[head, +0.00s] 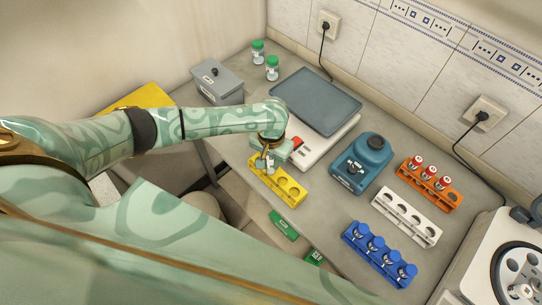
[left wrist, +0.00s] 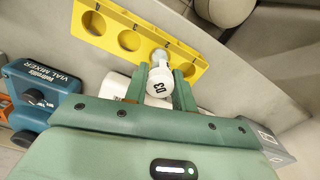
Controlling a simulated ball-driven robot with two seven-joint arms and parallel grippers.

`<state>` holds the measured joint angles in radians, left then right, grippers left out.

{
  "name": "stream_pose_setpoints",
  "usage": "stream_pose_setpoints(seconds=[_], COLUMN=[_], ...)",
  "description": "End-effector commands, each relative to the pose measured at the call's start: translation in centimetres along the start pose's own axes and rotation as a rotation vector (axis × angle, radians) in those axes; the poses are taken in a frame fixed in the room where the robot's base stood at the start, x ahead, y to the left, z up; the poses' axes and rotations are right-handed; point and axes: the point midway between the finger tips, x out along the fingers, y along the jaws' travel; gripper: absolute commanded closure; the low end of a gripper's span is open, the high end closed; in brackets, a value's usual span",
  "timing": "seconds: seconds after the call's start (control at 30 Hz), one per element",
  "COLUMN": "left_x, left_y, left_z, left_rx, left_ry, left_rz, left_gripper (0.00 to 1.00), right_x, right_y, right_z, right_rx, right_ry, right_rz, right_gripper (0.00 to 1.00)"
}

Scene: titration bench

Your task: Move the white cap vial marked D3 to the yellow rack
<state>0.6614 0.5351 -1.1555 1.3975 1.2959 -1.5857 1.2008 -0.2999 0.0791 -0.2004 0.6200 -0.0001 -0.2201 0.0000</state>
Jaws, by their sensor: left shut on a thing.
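The vial marked D3 (left wrist: 158,82) has a white cap facing the camera in the left wrist view. My left gripper (left wrist: 161,70) is shut on it, with one green finger on each side of the cap. The yellow rack (head: 289,200) lies at the near edge of the bench, below my left gripper (head: 267,160) in the head view. In the left wrist view the vial's body meets the rack (left wrist: 113,32) near its end; I cannot tell how deep it sits in a hole. The rack's other visible holes look empty. My right gripper is not in view.
A blue vial mixer (head: 361,165) and a scale with a dark plate (head: 315,100) stand behind. A white rack (head: 405,217) looks empty. An orange rack (head: 428,190) holds red-capped vials, a blue rack (head: 378,262) blue-capped ones. A grey box (head: 218,84) stands left.

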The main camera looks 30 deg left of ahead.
Motion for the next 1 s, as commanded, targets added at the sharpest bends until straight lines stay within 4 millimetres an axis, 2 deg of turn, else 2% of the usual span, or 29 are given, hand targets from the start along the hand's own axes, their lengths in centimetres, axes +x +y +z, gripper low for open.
stream_pose_setpoints(seconds=[0.4,0.7,0.73,0.8,0.83,1.0], left_x=[1.4,1.4,1.4,1.4,1.4,1.4], left_y=[0.1,0.1,0.1,0.1,0.1,0.0], left_z=[0.0,0.0,0.0,0.0,0.0,0.0], left_rx=[0.000,0.001,0.001,0.001,0.001,0.001], left_ry=[-0.001,0.000,0.000,0.000,0.000,0.000], left_rz=[0.001,0.000,0.000,0.000,0.000,0.000], left_gripper=[0.96,0.96,0.71,0.52,0.49,0.49], right_x=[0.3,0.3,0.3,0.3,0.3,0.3], right_y=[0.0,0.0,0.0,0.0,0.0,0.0], right_z=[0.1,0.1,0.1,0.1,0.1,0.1], right_rx=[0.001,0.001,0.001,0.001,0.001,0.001], right_ry=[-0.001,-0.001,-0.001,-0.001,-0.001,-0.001], right_rz=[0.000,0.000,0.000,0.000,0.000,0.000], right_gripper=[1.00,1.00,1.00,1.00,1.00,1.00])
